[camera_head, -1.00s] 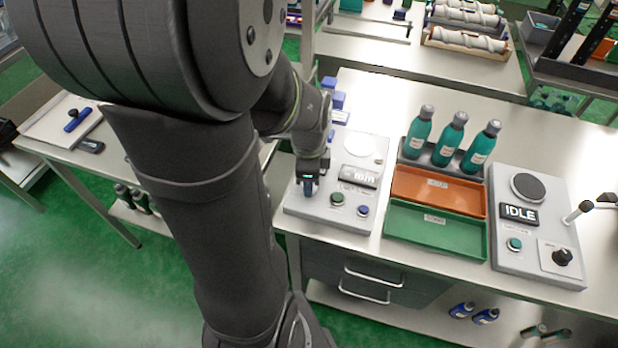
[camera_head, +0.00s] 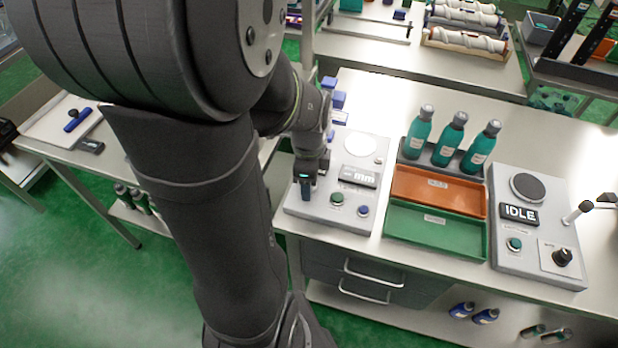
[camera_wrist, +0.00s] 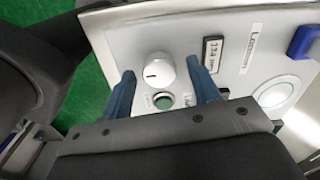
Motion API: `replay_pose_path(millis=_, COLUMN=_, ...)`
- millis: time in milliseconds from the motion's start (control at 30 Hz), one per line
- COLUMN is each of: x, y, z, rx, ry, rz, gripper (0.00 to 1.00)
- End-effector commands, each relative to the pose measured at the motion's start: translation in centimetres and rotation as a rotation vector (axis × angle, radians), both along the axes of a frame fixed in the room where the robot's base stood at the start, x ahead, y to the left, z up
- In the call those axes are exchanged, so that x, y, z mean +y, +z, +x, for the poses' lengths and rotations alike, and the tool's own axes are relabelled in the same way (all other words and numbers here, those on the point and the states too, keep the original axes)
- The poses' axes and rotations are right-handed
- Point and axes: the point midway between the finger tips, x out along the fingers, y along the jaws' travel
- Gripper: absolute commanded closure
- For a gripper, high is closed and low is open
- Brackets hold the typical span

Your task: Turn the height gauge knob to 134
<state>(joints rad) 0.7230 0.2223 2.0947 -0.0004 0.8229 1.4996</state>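The height gauge knob (camera_wrist: 159,70) is round and silver-white with a dark pointer line, on a light grey panel (camera_wrist: 120,40). My gripper (camera_wrist: 161,68) is open in the wrist view, with one blue finger on each side of the knob. Gaps show between the fingers and the knob. The dark display (camera_wrist: 212,54) beside the knob has small digits that look like 134, too small to be sure. In the head view my gripper (camera_head: 312,181) is over the panel's left part and hides the knob; the display (camera_head: 359,176) shows "mm", its digits unclear.
A green button (camera_wrist: 163,100) sits close beside the knob. Orange (camera_head: 438,188) and green (camera_head: 436,230) trays and several teal bottles (camera_head: 450,138) are to the right. A second panel (camera_head: 530,262) reads IDLE and has a black knob (camera_head: 562,257).

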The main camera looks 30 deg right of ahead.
Motion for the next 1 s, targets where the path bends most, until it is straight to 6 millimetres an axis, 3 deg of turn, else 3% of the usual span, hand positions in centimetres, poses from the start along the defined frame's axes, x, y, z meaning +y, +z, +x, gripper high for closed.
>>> replay_pose_path(millis=267, x=0.0, y=0.2, z=0.0, rx=0.001, ry=0.000, rz=0.001, gripper=0.44)
replay_pose_path(millis=433, x=-0.1, y=1.9, z=0.1, rx=-0.003, ry=0.000, rz=-0.002, gripper=0.44)
replay_pose_path(millis=1000, x=0.0, y=14.6, z=0.0, rx=-0.003, ry=0.000, rz=-0.002, gripper=0.44)
